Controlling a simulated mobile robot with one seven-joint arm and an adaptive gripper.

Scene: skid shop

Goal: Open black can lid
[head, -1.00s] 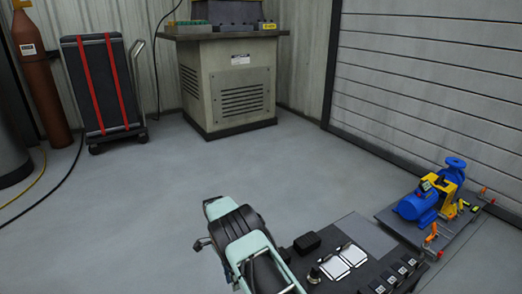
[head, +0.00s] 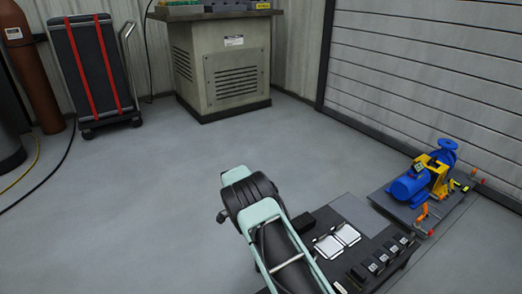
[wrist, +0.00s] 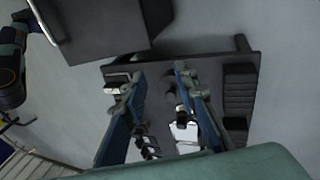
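My gripper (wrist: 160,74) shows in the wrist view as two blue-grey fingers spread apart with nothing visible held between them. It points towards a dark bench top (wrist: 200,66). I cannot pick out a black can or its lid for certain. A small dark shape (wrist: 170,97) shows between the fingers, too dim to name. In the head view, my pale green arm frame covers part of the dark bench (head: 350,209), and my gripper is not visible there.
The bench holds a black block (head: 303,222), white pads (head: 337,241) and several black labelled blocks (head: 384,257). A blue and yellow pump (head: 420,182) stands at right. A cart with red straps (head: 92,70) and a grey cabinet (head: 230,75) stand behind open floor.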

